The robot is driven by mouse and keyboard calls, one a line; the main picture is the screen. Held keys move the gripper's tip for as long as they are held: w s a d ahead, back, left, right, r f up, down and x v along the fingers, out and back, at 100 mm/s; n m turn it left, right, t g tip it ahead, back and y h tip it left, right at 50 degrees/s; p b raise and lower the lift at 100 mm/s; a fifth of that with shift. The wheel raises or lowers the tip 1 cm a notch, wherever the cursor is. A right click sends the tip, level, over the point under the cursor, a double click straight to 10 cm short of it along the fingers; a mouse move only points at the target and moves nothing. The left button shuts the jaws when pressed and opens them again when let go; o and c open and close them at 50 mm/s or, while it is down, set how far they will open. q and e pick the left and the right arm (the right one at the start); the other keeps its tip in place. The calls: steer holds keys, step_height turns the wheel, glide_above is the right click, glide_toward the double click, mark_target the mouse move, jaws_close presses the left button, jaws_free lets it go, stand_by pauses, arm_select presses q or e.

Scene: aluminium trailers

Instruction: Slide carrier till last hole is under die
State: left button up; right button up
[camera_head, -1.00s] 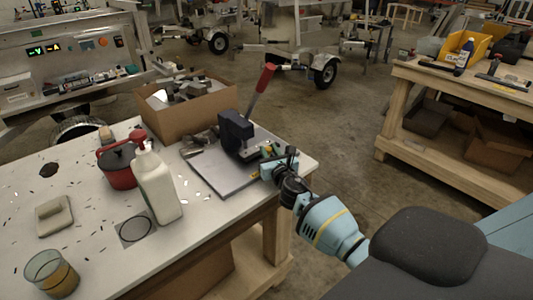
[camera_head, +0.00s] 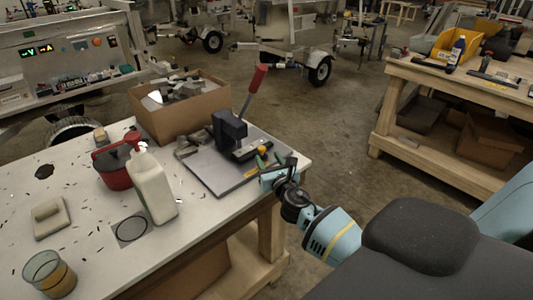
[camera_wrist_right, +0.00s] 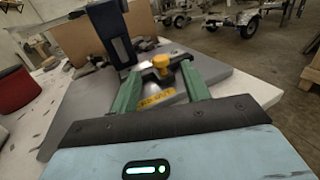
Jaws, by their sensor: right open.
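A dark blue press (camera_head: 229,130) with a red-tipped lever (camera_head: 257,78) stands on a grey base plate (camera_head: 215,176) at the table's corner. A dark carrier (camera_head: 252,149) with an orange knob (camera_head: 262,150) sits at the press's right side. In the right wrist view the knob (camera_wrist_right: 161,62) shows beyond my fingers, below the press (camera_wrist_right: 113,38). My right gripper (camera_head: 268,163) is open beside the carrier, and its green fingers (camera_wrist_right: 160,82) are apart with a yellow label between them in the picture. The carrier's holes and the die cannot be made out. My left gripper is not in view.
A cardboard box (camera_head: 178,114) of metal parts stands behind the press. A white bottle (camera_head: 153,186) and a red can (camera_head: 116,170) stand left of the plate. A glass (camera_head: 48,274) stands at the front left. A second workbench (camera_head: 465,85) is at the right, across open floor.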

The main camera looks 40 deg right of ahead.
steer(key=shift+v, duration=1.15)
